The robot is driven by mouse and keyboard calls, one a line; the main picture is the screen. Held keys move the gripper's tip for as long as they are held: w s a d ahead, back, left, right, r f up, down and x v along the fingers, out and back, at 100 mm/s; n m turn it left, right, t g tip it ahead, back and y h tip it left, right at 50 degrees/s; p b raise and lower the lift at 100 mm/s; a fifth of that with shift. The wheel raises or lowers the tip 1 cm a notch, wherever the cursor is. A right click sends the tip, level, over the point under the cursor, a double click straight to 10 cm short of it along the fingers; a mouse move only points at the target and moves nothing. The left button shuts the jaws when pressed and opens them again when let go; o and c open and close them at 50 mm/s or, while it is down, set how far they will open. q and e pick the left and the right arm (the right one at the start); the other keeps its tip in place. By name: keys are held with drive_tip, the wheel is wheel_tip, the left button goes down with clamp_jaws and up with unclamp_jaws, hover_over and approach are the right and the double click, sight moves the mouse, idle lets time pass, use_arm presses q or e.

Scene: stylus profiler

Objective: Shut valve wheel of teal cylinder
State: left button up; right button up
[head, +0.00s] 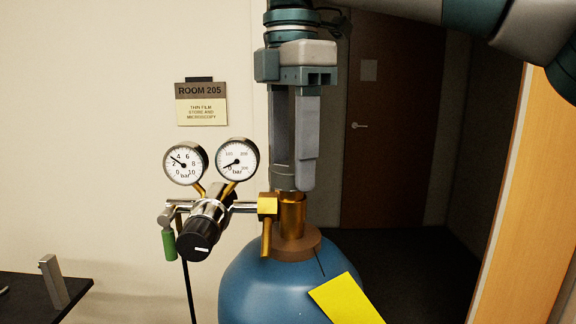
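The teal cylinder (262,285) stands at the bottom centre, looking blue, with a brown collar and a brass valve (291,215) on top. My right gripper (297,186) points straight down over the valve, its fingertips at the top of the brass stem. The fingers overlap in this view, so the gap between them does not show. The valve wheel cannot be made out; the fingers cover the place above the stem. My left gripper is not in view.
A regulator (208,222) with two gauges (186,163) and a green-handled lever (168,243) sticks out left of the valve. A yellow tag (345,300) is on the cylinder's front. A dark table (28,300) bearing a grey upright piece (53,281) is at lower left. A wooden panel (530,220) stands at right.

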sight(292, 167)
drive_tip(key=m, duration=1.1)
drive_tip(key=o, duration=1.4)
drive_tip(key=shift+r+p, duration=2.25)
drive_tip(key=shift+r, duration=1.25)
